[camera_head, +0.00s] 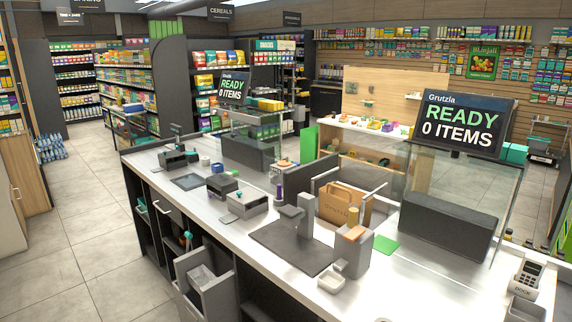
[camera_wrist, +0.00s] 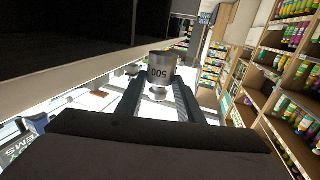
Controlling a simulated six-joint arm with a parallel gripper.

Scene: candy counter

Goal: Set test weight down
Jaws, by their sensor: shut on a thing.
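The test weight (camera_wrist: 161,70) is a silver metal cylinder marked 500, with a narrow neck and knob. It shows in the wrist view between the two dark fingers of my gripper (camera_wrist: 158,92). My gripper is shut on it at the knob end. The marking and knob appear upside down in this picture. The weight looks held clear of any surface, with blurred bright surfaces and shelves behind it. I cannot make out the weight or my gripper in the head view.
The long counter (camera_head: 140,161) carries a grey weighing device (camera_head: 245,206), a dark mat (camera_head: 283,250), a paper bag (camera_head: 340,206), a white dish (camera_head: 331,283), a green mat (camera_head: 386,245) and a card terminal (camera_head: 527,277). A glass screen (camera_head: 420,180) stands at right. An open drawer (camera_head: 212,285) juts out in front.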

